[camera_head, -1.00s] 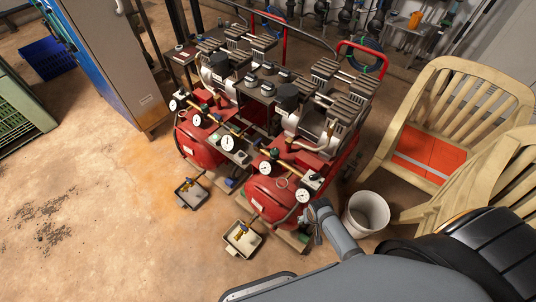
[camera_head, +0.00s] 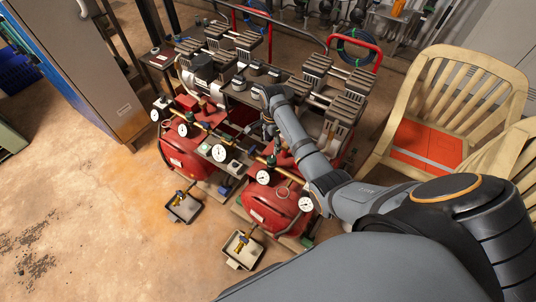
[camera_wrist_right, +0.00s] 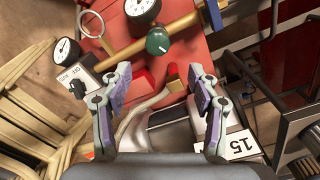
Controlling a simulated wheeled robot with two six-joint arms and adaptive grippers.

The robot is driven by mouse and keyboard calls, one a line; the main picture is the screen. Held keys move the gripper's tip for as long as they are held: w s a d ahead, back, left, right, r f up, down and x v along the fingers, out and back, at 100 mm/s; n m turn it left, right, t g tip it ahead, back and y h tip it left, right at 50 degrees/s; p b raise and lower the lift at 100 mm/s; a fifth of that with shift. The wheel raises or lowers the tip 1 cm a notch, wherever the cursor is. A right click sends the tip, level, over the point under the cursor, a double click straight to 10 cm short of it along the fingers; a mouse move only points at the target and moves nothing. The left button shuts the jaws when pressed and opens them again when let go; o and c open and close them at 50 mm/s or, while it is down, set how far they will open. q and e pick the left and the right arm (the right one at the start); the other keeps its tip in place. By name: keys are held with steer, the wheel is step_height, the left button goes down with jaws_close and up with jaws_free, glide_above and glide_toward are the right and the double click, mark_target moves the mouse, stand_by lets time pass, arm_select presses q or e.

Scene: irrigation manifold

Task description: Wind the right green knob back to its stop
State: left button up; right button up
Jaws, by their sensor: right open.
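The right green knob (camera_wrist_right: 157,41) sits on a brass pipe beside a round gauge (camera_wrist_right: 142,10), in front of a red tank (camera_wrist_right: 190,50). In the right wrist view it lies beyond the fingertips, apart from them. My right gripper (camera_wrist_right: 160,80) is open and empty, its two fingers spread below the knob in that picture. My left gripper is not in view.
Another gauge (camera_head: 306,204) stands to the right. Motors and finned cylinder heads (camera_head: 352,105) crowd the back. Two small trays (camera_head: 184,206) lie on the floor in front. A beige chair (camera_head: 425,110) stands at the right. The floor at left is mostly clear.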

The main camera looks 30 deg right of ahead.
mark_target(272, 158)
steer(key=f, duration=0.3)
steer(key=shift+s+f+b, duration=0.2)
steer(key=shift+s+b, duration=0.2)
step_height(272, 158, down, 6)
steer(key=shift+w+f+b, duration=0.1)
steer(key=shift+w+b, duration=0.05)
steer(key=shift+b, duration=0.5)
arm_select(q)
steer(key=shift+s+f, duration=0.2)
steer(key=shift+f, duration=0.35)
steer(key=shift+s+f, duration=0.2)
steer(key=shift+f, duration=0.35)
arm_select(e)
steer(key=shift+f, duration=0.3)
steer(key=c, duration=1.2)
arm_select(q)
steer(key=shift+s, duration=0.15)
arm_select(e)
steer(key=shift+o, duration=0.2)
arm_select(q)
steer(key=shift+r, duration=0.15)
